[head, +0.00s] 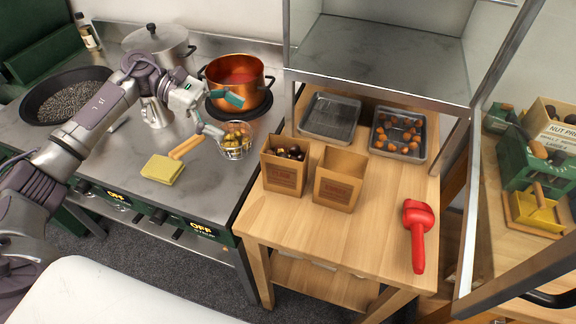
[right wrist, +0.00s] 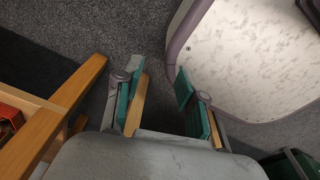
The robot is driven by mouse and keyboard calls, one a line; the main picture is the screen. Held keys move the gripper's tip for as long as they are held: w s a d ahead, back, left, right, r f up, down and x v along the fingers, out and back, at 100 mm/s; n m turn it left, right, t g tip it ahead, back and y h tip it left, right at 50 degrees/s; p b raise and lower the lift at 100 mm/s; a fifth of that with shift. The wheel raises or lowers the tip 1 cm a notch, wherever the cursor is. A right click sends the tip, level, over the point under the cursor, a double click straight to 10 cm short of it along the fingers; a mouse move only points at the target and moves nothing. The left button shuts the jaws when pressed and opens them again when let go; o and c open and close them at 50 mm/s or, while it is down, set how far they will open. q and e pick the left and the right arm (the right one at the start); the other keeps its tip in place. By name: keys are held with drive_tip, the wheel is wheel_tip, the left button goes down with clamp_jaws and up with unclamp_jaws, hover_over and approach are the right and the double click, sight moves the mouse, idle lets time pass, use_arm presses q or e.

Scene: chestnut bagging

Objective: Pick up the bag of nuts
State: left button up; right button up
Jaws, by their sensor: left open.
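A brown paper bag of nuts (head: 284,176) stands upright on the wooden table's left side, dark nuts showing at its open top. A second brown paper bag (head: 340,186) stands just right of it, open, with no nuts visible inside. My left gripper (head: 220,114) is open above the stove, left of and behind the bag of nuts, apart from it, close to the pot and the wire basket. My right gripper is not in the head view. In the right wrist view my right gripper (right wrist: 165,103) has its fingers apart with nothing between them, over the grey floor.
A wire basket of nuts (head: 236,146) with a wooden handle sits on the stove, near a copper pot (head: 238,78) and a yellow block (head: 162,168). Two metal trays (head: 330,118) lie behind the bags. A red scoop (head: 418,232) lies right. The table's front middle is clear.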

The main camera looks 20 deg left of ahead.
sight(277, 142)
use_arm(q)
drive_tip(key=p+x, duration=0.2)
drive_tip(key=x, duration=0.3)
drive_tip(key=p+x, duration=0.3)
drive_tip(key=x, duration=0.2)
drive_tip(key=shift+s+d+r, duration=0.1)
drive_tip(key=shift+s+d, duration=0.1)
drive_tip(key=shift+d, duration=0.1)
drive_tip(key=shift+d+f, duration=0.35)
drive_tip(key=shift+d, duration=0.05)
drive_tip(key=shift+a, duration=0.1)
drive_tip(key=shift+c, duration=1.2)
drive_tip(key=shift+w, duration=0.1)
clamp_jaws()
use_arm(e)
drive_tip(key=r, duration=0.1)
drive_tip(key=s+r, duration=0.1)
drive_tip(key=r, duration=0.1)
drive_tip(key=s+r, duration=0.1)
drive_tip(key=r, duration=0.1)
drive_tip(key=shift+s+r, duration=0.1)
drive_tip(key=shift+r, duration=0.1)
